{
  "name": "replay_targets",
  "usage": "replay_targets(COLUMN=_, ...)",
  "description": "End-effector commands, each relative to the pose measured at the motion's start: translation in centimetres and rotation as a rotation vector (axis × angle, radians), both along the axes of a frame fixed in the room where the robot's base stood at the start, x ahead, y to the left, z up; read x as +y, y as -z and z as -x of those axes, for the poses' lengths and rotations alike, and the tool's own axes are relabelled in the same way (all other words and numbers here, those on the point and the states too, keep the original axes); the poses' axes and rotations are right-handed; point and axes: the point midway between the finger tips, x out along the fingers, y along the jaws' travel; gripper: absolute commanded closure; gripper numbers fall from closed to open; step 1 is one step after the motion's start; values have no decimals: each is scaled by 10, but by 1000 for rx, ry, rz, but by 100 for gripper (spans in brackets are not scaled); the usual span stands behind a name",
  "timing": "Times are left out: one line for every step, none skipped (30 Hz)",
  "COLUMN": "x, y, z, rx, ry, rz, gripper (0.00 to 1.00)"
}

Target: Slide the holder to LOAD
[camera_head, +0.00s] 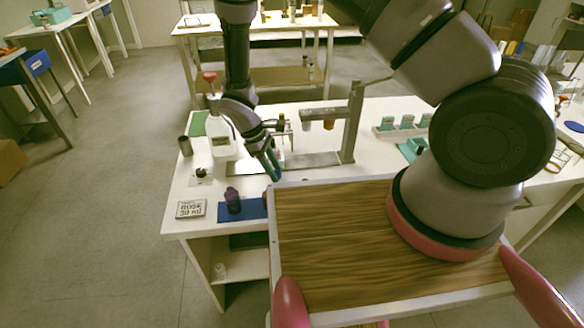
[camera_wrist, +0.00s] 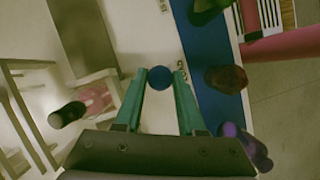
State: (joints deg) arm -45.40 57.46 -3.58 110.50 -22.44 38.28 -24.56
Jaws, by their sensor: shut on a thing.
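My gripper (camera_head: 275,172) is over the white bench with its teal fingers pointing down. In the wrist view its fingertips (camera_wrist: 160,74) close on a round blue knob (camera_wrist: 160,79). The knob sits between a grey metal bar and a blue strip; I take it as the holder's knob, but the holder's body is not clearly seen. A grey metal stand (camera_head: 352,125) with a flat base (camera_head: 318,160) rises just right of my gripper in the head view. I cannot read a LOAD mark; small marks along the blue strip (camera_wrist: 191,60) are too blurred.
A purple bottle (camera_head: 233,200) stands on a blue mat (camera_head: 224,211), beside a ROSE 30 ml card (camera_head: 191,209). A white bottle with a red top (camera_head: 220,132) stands behind, close to my arm. A brown bottle (camera_wrist: 226,79) is right of the fingers in the wrist view.

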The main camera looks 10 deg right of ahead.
Motion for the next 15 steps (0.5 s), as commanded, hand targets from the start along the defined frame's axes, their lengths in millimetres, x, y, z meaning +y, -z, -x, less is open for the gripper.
replay_targets(x=4, y=0, z=-1, rx=-3, ry=0, rz=-1, gripper=100)
replay_targets(x=5, y=0, z=-1, rx=-3, ry=0, rz=-1, gripper=100)
replay_targets(x=5, y=-1, z=-1, rx=-3, ry=0, rz=-1, gripper=100)
replay_targets(x=5, y=-1, z=-1, rx=-3, ry=0, rz=-1, gripper=100)
replay_targets(x=5, y=-1, z=-1, rx=-3, ry=0, rz=-1, gripper=100)
replay_targets(x=5, y=-1, z=-1, rx=-3, ry=0, rz=-1, gripper=100)
replay_targets(x=5, y=-1, z=-1, rx=-3, ry=0, rz=-1, gripper=100)
replay_targets(x=5, y=-1, z=-1, rx=-3, ry=0, rz=-1, gripper=100)
replay_targets(x=5, y=-1, z=-1, rx=-3, ry=0, rz=-1, gripper=100)
replay_targets(x=5, y=-1, z=-1, rx=-3, ry=0, rz=-1, gripper=100)
replay_targets(x=5, y=-1, z=-1, rx=-3, ry=0, rz=-1, gripper=53)
replay_targets(x=5, y=-1, z=-1, rx=-3, ry=0, rz=-1, gripper=38)
replay_targets(x=5, y=0, z=-1, rx=-2, ry=1, rz=0, gripper=31)
replay_targets(x=4, y=0, z=-1, rx=-2, ry=1, rz=0, gripper=31)
replay_targets(x=4, y=0, z=-1, rx=-2, ry=1, rz=0, gripper=31)
